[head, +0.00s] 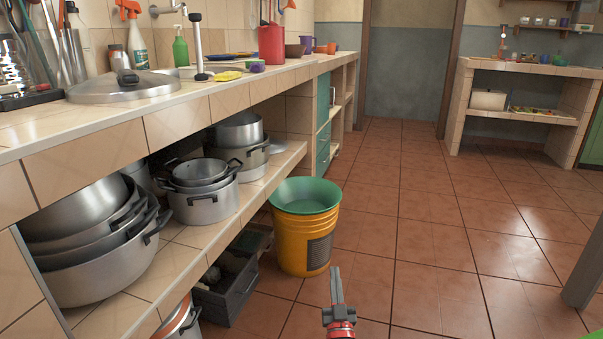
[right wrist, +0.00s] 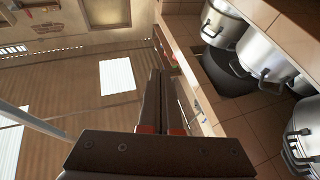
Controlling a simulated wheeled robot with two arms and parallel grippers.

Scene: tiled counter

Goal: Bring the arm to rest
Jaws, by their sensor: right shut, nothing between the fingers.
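My right gripper (head: 337,288) shows at the bottom middle of the head view, pointing up in the picture over the tiled floor. Its fingers are together with nothing between them. In the right wrist view its two dark fingers (right wrist: 162,98) lie side by side, shut. The gripper is apart from the counter and from the orange bucket. My left gripper is not in the head view.
A tiled counter (head: 180,118) runs along the left, with pots (head: 204,200) on its lower shelf. An orange bucket (head: 305,238) with a green basin (head: 306,194) stands by it. A dark crate (head: 228,291) sits below. Floor (head: 430,240) to the right is clear.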

